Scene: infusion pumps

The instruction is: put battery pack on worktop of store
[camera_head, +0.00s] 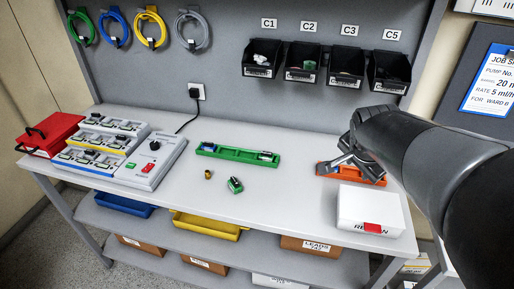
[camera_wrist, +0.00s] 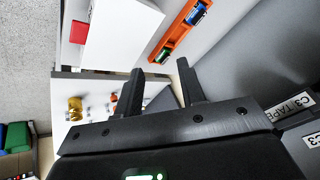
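The worktop (camera_head: 290,208) is a long light grey bench top. A small green block with a pale end (camera_head: 235,185) lies on it near the middle; I cannot tell whether it is the battery pack. An orange tray (camera_head: 352,174) sits at the right of the worktop; in the wrist view the orange tray (camera_wrist: 178,30) holds a blue piece (camera_wrist: 196,14) and a small green piece (camera_wrist: 165,54). My gripper (camera_head: 350,157) is above or beside the orange tray, which it partly hides. In the wrist view my gripper (camera_wrist: 160,72) has its fingers apart, with nothing seen held between them.
A white box (camera_head: 368,210) with a red tab stands in front of the orange tray. A green tray (camera_head: 238,153), a brass cylinder (camera_head: 209,174), a charger rack (camera_head: 108,148) and a red case (camera_head: 50,133) are further left. Black bins (camera_head: 304,62) hang on the back panel.

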